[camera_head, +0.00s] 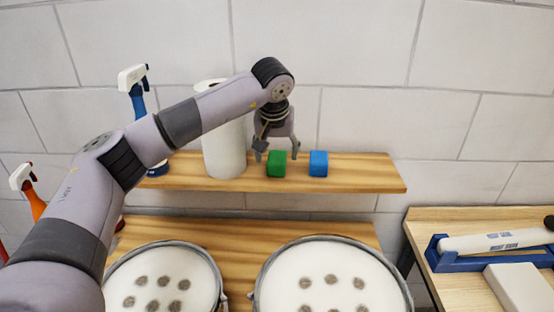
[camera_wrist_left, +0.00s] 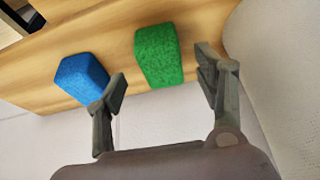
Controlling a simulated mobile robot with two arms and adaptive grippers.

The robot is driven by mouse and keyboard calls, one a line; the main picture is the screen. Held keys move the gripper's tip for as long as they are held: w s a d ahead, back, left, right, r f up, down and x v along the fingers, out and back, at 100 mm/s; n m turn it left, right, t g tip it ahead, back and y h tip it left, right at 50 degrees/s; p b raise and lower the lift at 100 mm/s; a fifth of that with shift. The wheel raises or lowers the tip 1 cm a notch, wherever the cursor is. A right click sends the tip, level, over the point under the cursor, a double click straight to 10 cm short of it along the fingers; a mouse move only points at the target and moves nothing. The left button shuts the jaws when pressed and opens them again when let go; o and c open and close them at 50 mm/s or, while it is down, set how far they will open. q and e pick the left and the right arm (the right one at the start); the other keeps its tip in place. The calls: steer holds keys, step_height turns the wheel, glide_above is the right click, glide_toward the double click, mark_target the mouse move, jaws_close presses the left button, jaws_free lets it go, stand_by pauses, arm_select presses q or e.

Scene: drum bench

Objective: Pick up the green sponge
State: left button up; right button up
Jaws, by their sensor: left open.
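The green sponge (camera_head: 277,164) is a small block on the wooden wall shelf, between the paper roll and a blue sponge (camera_head: 318,163). My left gripper (camera_head: 277,155) is open and points down just above and around the green sponge in the head view. In the left wrist view, the green sponge (camera_wrist_left: 158,55) lies ahead of the gap between the open fingers (camera_wrist_left: 160,90), nearer the right finger. The blue sponge (camera_wrist_left: 82,77) is beyond the left finger, which partly overlaps it. Nothing is held. My right gripper is not in view.
A white paper roll (camera_head: 225,150) stands left of the green sponge, partly behind my arm. Spray bottles (camera_head: 137,105) are further left. The shelf (camera_head: 370,178) is clear right of the blue sponge. Two white drums (camera_head: 330,275) stand below; a side table (camera_head: 450,222) is at right.

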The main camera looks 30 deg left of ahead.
mark_target(277, 157)
arm_select(q)
steer(key=shift+p+x, duration=0.65)
steer(key=shift+x, duration=1.3)
steer(key=shift+r, duration=0.1)
steer(key=shift+c, duration=0.5)
steer(key=c, duration=0.8)
steer(key=shift+r, duration=0.1)
steer(key=shift+c, duration=0.2)
